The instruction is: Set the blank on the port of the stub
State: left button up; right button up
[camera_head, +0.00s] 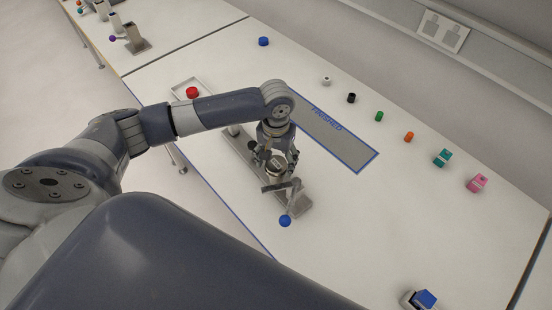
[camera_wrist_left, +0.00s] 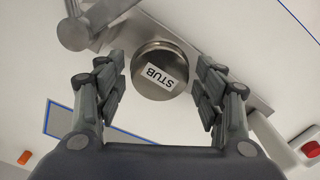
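In the left wrist view a round metal disc (camera_wrist_left: 150,62) labelled STUB lies between the fingers of my left gripper (camera_wrist_left: 160,78). The fingers stand apart on both sides of it, with gaps showing. In the head view my left gripper (camera_head: 280,180) points down over a long metal base plate (camera_head: 298,204). A lever with a blue ball (camera_head: 285,221) stands at the plate's near end. I cannot tell whether the disc is the blank or part of the stub; the gripper hides much of this spot. My right gripper is not in view.
A tray with a red button (camera_head: 192,92) is behind my arm. A blue-edged FINISHED strip (camera_head: 345,147) lies beyond the gripper. Several small coloured parts, including a pink block (camera_head: 477,183), line the far side. A blue-topped object (camera_head: 425,299) is near right. The table's right middle is clear.

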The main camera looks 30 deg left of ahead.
aim_at(277, 164)
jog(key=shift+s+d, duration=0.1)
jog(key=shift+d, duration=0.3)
pick_arm(q)
jog(key=shift+r, duration=0.3)
notch_tip(277, 164, up, 12)
jog(key=b, duration=0.2)
jog(key=shift+f, duration=0.15)
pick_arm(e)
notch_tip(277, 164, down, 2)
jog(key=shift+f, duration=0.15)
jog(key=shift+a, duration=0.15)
